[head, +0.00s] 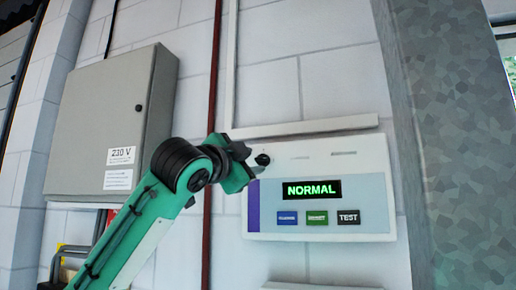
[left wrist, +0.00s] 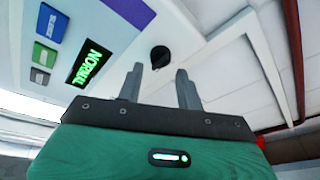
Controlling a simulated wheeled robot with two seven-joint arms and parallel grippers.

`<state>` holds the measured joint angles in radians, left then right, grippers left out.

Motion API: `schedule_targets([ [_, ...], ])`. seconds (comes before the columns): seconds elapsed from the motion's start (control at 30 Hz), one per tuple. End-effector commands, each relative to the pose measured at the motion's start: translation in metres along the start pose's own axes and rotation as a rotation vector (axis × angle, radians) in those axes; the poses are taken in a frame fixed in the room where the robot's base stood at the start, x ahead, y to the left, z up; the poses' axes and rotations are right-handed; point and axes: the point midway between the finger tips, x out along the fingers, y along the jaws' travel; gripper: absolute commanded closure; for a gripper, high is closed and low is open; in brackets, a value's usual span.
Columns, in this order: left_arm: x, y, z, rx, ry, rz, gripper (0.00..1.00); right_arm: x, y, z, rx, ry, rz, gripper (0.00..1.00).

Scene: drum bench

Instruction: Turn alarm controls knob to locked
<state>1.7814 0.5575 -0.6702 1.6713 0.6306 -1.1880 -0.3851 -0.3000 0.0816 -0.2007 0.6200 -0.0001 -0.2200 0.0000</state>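The alarm control panel (head: 365,190) is a white box on the wall with a green NORMAL display (head: 312,189) and three buttons below it. Its small black knob (head: 262,159) sits at the upper left of the panel. My left gripper (head: 252,160) is close to the knob in the head view. In the left wrist view the knob (left wrist: 160,57) lies beyond the two grey fingertips (left wrist: 160,76), which stand apart with nothing between them. A dark mark on the knob is too small to read. My right gripper is not in view.
A grey 230 V cabinet (head: 105,130) hangs on the wall at left. A dark red pipe (head: 213,80) runs vertically behind my left arm. A grey metal column (head: 455,140) stands close at the panel's right. A ledge (head: 305,127) runs just above the panel.

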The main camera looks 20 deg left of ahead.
Motion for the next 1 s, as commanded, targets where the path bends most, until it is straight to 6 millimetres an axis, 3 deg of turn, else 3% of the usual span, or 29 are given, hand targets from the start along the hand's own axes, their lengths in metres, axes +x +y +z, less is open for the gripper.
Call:
schedule_targets([
  [0.03,0.010,-0.003,-0.002,0.000,-0.001,0.003,0.63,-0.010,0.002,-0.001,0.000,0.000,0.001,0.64],
  [0.3,0.035,-0.001,-0.001,0.000,0.000,0.001,0.63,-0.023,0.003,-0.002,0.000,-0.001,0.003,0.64],
  [0.67,0.038,0.001,0.000,0.000,0.000,0.000,0.63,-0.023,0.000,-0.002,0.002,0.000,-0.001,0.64],
  [0.83,0.038,0.001,0.000,0.000,0.000,0.000,0.95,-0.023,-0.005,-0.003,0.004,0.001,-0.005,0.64],
  [1.0,0.037,0.001,0.000,-0.005,0.000,-0.001,0.95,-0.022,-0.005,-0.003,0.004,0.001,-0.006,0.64],
])
